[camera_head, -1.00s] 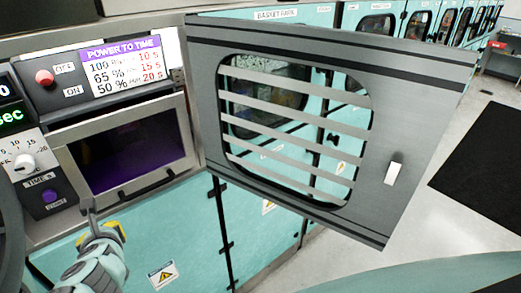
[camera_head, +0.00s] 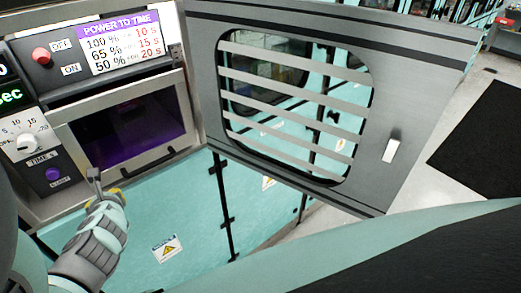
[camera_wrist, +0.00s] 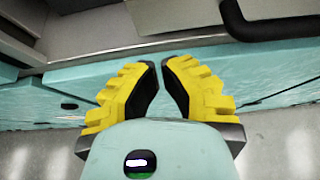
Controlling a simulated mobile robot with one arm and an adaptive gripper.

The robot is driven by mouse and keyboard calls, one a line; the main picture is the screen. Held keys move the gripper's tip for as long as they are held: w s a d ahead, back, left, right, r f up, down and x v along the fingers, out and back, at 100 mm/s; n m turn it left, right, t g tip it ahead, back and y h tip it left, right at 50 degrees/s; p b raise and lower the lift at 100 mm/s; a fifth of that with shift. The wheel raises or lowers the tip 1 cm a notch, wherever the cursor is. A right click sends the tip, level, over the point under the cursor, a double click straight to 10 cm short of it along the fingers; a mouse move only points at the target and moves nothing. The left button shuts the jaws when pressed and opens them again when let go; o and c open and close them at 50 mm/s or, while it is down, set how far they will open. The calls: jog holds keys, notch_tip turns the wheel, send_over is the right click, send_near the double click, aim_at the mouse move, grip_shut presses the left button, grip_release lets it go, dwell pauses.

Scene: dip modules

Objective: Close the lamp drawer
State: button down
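The lamp drawer (camera_head: 160,152) is at the left in the head view, a metal frame around a dark opening with purple glow. How far it stands out from the machine is hard to tell. My gripper (camera_head: 94,176) is at its lower left corner, close to the frame's lower edge; contact cannot be made out. In the wrist view my gripper (camera_wrist: 161,66) shows two yellow fingers with black pads, leaning towards each other with a narrow empty gap between them. A metal edge and teal panels lie beyond the fingertips.
A large grey door (camera_head: 295,185) with a slatted window stands open right of the drawer. A control panel with a white dial (camera_head: 27,142) and a red knob (camera_head: 41,55) is at the left. Teal cabinet fronts (camera_head: 180,205) lie below; a black mat (camera_head: 490,135) is on the floor at right.

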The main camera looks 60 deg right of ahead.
aim_at(102, 187)
jog(key=shift+w+d+r+p, duration=0.15)
jog(key=shift+w+d+p, duration=0.15)
jog(key=shift+w, duration=0.35)
jog(key=shift+w+d+r+p, duration=0.2)
jog(key=shift+w+p, duration=0.1)
jog(key=shift+w, duration=0.35)
jog(key=shift+w+d+f, duration=0.1)
jog(key=shift+w+f, duration=0.1)
jog(key=shift+w, duration=0.25)
jog(key=shift+w, duration=0.1)
jog(key=shift+w+d+p, duration=0.2)
jog(key=shift+w+p, duration=0.05)
jog(key=shift+w, duration=0.35)
jog(key=shift+w+d+p, duration=0.2)
jog(key=shift+w, duration=0.35)
jog(key=shift+w+d+f, duration=0.1)
jog(key=shift+w+d, duration=0.05)
jog(key=shift+w, duration=0.45)
jog(key=shift+w+d, duration=0.15)
jog(key=shift+w, duration=0.45)
jog(key=shift+s+a, duration=0.1)
